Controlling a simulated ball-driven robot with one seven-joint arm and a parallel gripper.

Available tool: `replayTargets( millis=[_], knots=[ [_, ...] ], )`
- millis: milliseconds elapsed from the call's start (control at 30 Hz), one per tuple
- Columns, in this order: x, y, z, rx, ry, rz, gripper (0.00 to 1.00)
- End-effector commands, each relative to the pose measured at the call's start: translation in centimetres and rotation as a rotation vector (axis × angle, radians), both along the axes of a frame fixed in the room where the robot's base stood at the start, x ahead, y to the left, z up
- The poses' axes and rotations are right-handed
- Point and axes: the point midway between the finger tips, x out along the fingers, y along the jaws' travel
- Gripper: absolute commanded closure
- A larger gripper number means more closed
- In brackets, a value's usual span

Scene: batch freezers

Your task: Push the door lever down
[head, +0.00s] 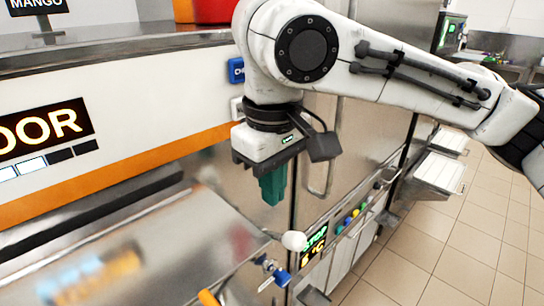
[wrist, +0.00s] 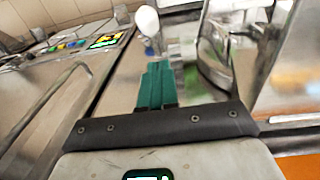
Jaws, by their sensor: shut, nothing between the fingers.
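The door lever (head: 293,241) ends in a white ball knob on a thin rod and sticks out from the front of the steel machine, right of the lower middle in the head view. The knob also shows at the top of the wrist view (wrist: 147,20), just beyond the fingertips. My gripper (head: 272,200) has green fingers that point down, shut together and empty. In the head view they are above the knob and slightly left of it, with a visible gap. In the wrist view the fingers (wrist: 157,72) point toward the knob. The lever's pivot is not clear.
A blue-handled tap (head: 281,277) sits just below the knob. A lit display panel (head: 314,244) with coloured buttons lies to the right. A vertical bar handle (head: 322,178) stands behind my gripper. The tiled floor (head: 450,237) at right is open.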

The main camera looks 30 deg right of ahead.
Motion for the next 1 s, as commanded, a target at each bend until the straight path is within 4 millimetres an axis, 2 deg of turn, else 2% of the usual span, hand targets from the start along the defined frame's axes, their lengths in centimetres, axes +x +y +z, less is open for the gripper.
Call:
replayTargets(
  millis=[100, 400, 833, 1000],
  knots=[
    [0.0, -0.1, -2.2, -0.001, 0.003, 0.001, 1.00],
    [-1.6, -1.3, -4.8, -0.002, 0.002, -0.001, 1.00],
    [-1.8, -1.3, -5.2, 0.000, 0.001, 0.000, 1.00],
    [-1.1, -1.4, -5.5, 0.006, -0.016, -0.001, 1.00]
  ],
)
